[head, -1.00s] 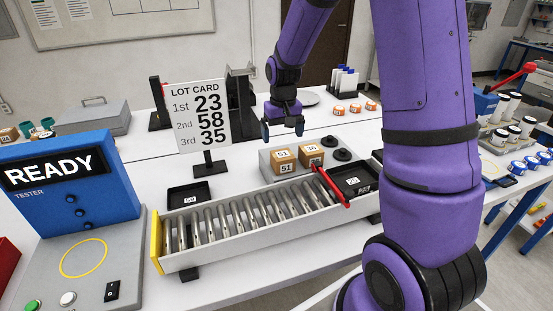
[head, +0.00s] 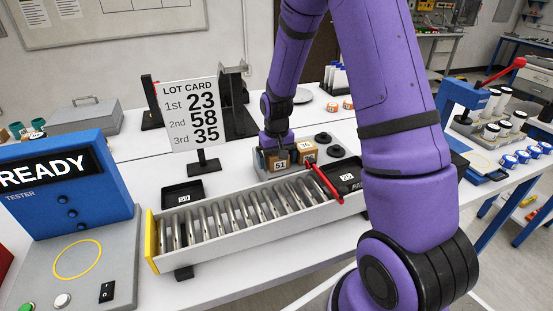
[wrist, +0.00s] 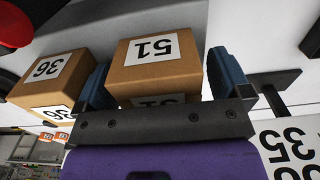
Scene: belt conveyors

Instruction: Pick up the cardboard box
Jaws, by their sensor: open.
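A cardboard box labelled 51 (head: 279,166) stands on the grey platform behind the roller conveyor. A second cardboard box, labelled 36 (head: 308,153), stands just to its right. My gripper (head: 275,146) is down at the box labelled 51. In the wrist view, my open gripper (wrist: 160,85) has one blue-padded finger on each side of the box labelled 51 (wrist: 155,66). The left finger is in the narrow gap towards the box labelled 36 (wrist: 50,80). A gap shows at the right finger; contact at the left finger cannot be told.
The roller conveyor (head: 158,245) runs in front, with a red lever (head: 324,181) at its right end. Black discs (head: 336,151) lie right of the boxes.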

